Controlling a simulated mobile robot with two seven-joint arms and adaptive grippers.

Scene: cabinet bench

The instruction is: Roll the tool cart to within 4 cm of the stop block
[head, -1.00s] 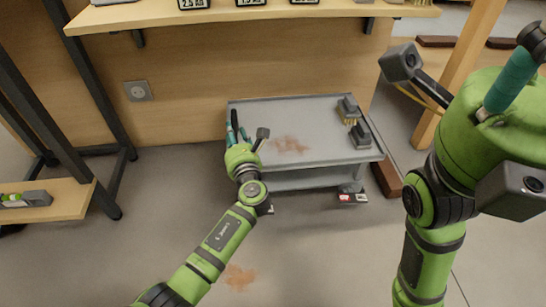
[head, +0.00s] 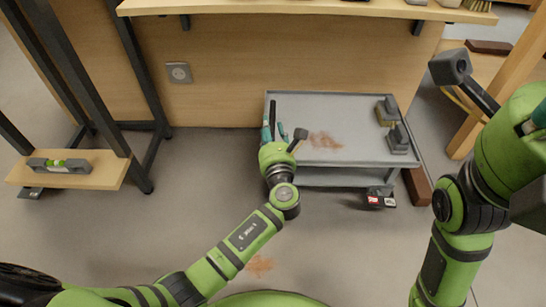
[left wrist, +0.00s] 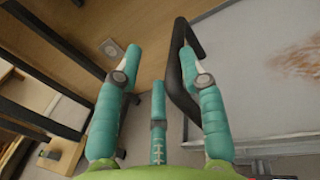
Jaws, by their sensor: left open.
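The grey tool cart (head: 350,155) stands against the wooden bench front, with its black handle (left wrist: 188,75) at its left end. A reddish-brown block (head: 417,187), seemingly the stop block, lies on the floor by the cart's right end, partly hidden under the cart's edge; I cannot tell the gap. My left gripper (head: 284,134) is open at the handle. In the left wrist view the handle bar runs between its teal fingers (left wrist: 160,85), close to the right one; contact is unclear. My right gripper (head: 535,118) is mostly cut off at the right edge.
Two grey-topped brushes (head: 397,138) sit on the cart's right side, beside a brown stain. A low wooden shelf (head: 105,168) with a level stands left, by black metal legs. A wooden post (head: 500,75) rises at right. The floor in front is open, with one stain (head: 260,265).

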